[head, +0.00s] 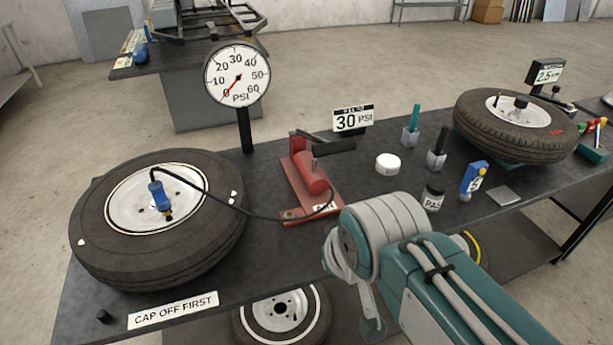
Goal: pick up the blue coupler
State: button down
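The blue coupler (158,194) stands roughly upright over the white rim (125,207) of the left tyre (95,240), which lies flat on the dark table. A small brass-coloured part shows at its lower end. I cannot tell whether it is seated on a valve. A black hose (245,214) runs from the coupler's top to the red foot pump (308,185). My arm reaches in from the lower right, to the right of the left tyre and in front of the pump.
A pressure gauge (237,75) stands on a post behind the pump, its needle near 0. A "CAP OFF FIRST" label (172,310) and a small black cap (103,316) are at the front edge. A second tyre (475,125) lies at the right. Small blocks and containers stand between.

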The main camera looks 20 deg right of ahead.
aim_at(163, 204)
jog(key=i+j, duration=0.1)
jog(key=j, duration=0.6)
jog(key=i+j, duration=0.1)
jog(key=j, duration=0.55)
